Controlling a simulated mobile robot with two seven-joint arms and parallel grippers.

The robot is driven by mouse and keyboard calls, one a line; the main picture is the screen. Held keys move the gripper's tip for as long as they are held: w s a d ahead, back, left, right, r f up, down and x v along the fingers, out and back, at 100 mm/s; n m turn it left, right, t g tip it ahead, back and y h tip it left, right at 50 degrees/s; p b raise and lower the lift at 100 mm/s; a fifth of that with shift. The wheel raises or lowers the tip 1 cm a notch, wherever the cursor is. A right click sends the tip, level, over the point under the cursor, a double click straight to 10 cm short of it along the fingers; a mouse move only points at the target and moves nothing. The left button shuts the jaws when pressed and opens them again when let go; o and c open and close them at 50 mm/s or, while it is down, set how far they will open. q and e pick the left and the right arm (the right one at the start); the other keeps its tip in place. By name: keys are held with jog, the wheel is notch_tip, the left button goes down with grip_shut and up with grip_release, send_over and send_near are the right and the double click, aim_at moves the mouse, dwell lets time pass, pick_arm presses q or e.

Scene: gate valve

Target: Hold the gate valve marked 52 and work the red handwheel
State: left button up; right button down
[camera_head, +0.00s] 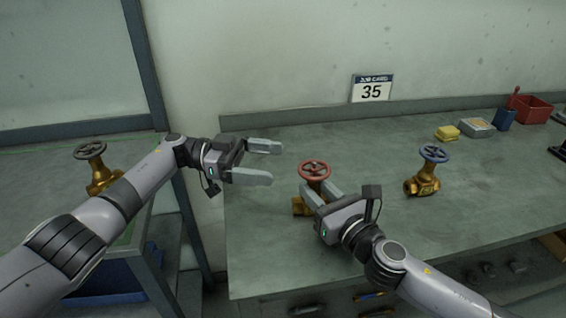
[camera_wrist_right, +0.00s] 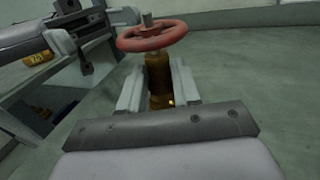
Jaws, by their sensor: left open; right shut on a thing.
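A brass gate valve (camera_head: 299,206) with a red handwheel (camera_head: 315,170) stands upright on the bench. My right gripper (camera_head: 319,189) is shut on this valve's body below the wheel. In the right wrist view its fingers lie on both sides of the brass body (camera_wrist_right: 158,78), under the red wheel (camera_wrist_right: 152,36). My left gripper (camera_head: 275,162) is open and empty, left of the red wheel and apart from it. A card (camera_head: 371,89) on the wall reads 35; I see no mark 52. The lower valve body is partly hidden by my right gripper.
A brass valve with a blue wheel (camera_head: 424,181) stands to the right. Another with a dark wheel (camera_head: 98,172) stands on the left table. A yellow sponge (camera_head: 447,133), a small tray (camera_head: 477,127) and a red bin (camera_head: 530,109) are at the back right. The bench (camera_head: 365,145) between is clear.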

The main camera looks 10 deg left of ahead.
pick_arm(q)
jog(key=shift+a, duration=0.2)
jog(key=w+t, duration=0.1)
jog(key=t, duration=0.1)
jog(key=n+t+y, duration=0.4)
jog(key=n+t, duration=0.5)
jog(key=t, duration=0.2)
send_near(327, 164)
jog(key=shift+y, duration=0.3)
jog(key=x, duration=0.8)
jog(key=shift+w+d+f, duration=0.1)
jog(key=shift+w+d, duration=0.1)
jog(key=shift+w, duration=0.15)
jog(key=c, duration=1)
jog(key=shift+c, duration=0.2)
